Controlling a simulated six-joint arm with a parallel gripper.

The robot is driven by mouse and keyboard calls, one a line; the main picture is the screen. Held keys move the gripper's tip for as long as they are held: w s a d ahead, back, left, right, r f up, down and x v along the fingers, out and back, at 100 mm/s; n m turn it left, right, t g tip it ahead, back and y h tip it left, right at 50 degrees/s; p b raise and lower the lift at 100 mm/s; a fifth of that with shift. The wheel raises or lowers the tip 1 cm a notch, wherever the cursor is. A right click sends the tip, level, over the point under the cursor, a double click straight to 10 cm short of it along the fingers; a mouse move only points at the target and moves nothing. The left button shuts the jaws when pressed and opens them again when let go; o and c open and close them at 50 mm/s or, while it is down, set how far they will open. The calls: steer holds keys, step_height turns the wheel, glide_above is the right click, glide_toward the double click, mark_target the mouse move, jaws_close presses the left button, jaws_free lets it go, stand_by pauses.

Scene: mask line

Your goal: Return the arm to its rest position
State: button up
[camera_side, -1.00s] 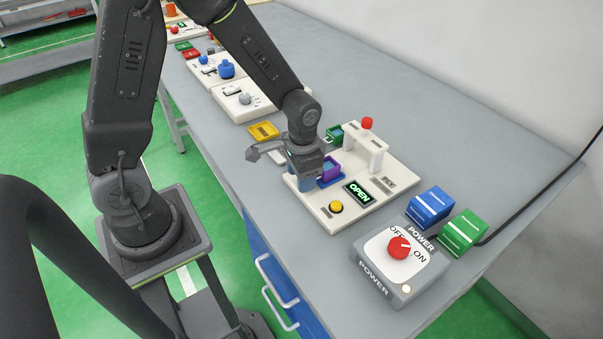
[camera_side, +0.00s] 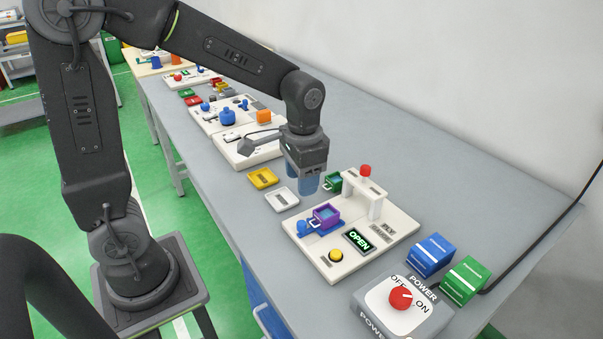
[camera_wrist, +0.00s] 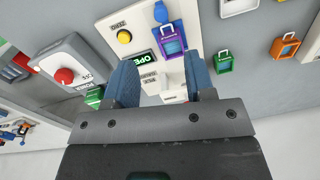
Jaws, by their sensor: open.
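My gripper (camera_side: 308,182) is open and empty. It hangs in the air above the far-left side of the white station board (camera_side: 394,232), with its blue fingers pointing down. In the wrist view my gripper (camera_wrist: 160,85) shows two blue fingers apart with nothing between them. The purple frame (camera_side: 326,216) sits on the blue slide of the board, and it also shows in the wrist view (camera_wrist: 171,46). A green frame (camera_side: 333,182) lies at the board's far edge, beside the white press with the red knob (camera_side: 365,170).
A grey power box (camera_side: 403,304) with a red dial stands at the front right, beside blue (camera_side: 430,256) and green (camera_side: 464,281) boxes. Yellow (camera_side: 263,178) and white (camera_side: 282,199) trays lie left of the board. More stations stand farther back.

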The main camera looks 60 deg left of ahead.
steer(key=shift+r, duration=0.35)
steer(key=s+r+n+t, duration=0.1)
steer(key=s+r+t, duration=0.1)
steer(key=s+r, duration=0.2)
steer(key=s+d+r+t, duration=0.1)
steer(key=s+r+t, duration=0.2)
steer(key=s, duration=0.5)
steer(key=shift+s+d+r+n+t, duration=0.15)
steer(key=shift+s+r+n+t, duration=0.15)
steer(key=shift+r+n, duration=0.1)
